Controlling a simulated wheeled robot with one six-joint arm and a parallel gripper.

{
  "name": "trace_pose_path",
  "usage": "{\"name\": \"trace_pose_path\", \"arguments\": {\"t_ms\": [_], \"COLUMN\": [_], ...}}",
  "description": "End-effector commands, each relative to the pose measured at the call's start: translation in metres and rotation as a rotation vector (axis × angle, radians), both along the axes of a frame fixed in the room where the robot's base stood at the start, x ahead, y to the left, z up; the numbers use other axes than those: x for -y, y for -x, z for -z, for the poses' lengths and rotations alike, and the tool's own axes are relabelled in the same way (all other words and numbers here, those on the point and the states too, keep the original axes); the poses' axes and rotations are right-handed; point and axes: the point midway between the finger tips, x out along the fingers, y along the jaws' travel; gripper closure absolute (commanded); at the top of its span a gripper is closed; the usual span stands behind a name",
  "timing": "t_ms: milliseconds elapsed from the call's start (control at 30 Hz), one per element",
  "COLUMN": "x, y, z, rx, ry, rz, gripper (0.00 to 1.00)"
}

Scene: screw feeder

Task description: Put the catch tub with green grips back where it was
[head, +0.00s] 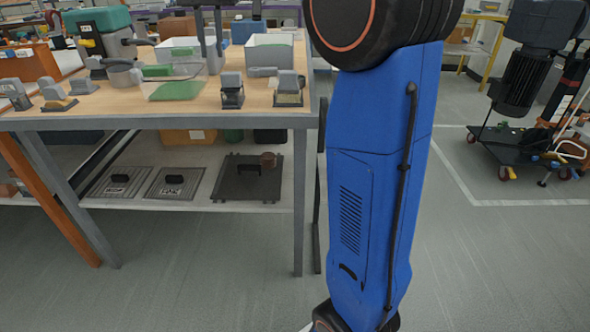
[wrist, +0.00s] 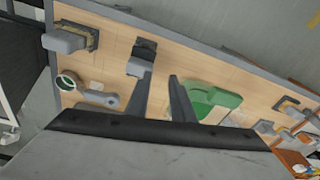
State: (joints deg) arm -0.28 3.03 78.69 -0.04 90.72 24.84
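A pale tub (head: 168,50) with a green patch on it stands on the workbench, behind a flat green piece (head: 178,90). I cannot tell surely whether this is the catch tub with green grips. The green piece also shows in the wrist view (wrist: 212,98), right of my fingers. My gripper (head: 209,57) points down over the bench, in front of the tubs. In the wrist view my gripper (wrist: 161,75) is open, with bare wood showing between its fingers. My gripper holds nothing that I can see.
A second pale tub (head: 270,52) stands to the right. Small grey-and-black fixtures (head: 231,92) line the bench's front edge. A green-topped machine (head: 97,22) is at the left. The lower shelf (head: 140,203) holds dark plates. Open floor lies in front.

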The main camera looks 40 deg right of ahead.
Motion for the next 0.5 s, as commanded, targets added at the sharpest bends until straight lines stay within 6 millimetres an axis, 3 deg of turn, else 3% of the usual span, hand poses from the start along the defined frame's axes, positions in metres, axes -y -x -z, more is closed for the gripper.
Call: {"name": "trace_pose_path", "arguments": {"t_ms": [33,267,500], "x": [0.000,0.001,0.001], "y": [0.019,0.092,0.169], "z": [0.003,0.031,0.076], "rx": [0.012,0.067,0.124], "ry": [0.002,0.016,0.036], "rz": [-0.017,-0.100,-0.185], "gripper": [0.78,0.78,0.78]}}
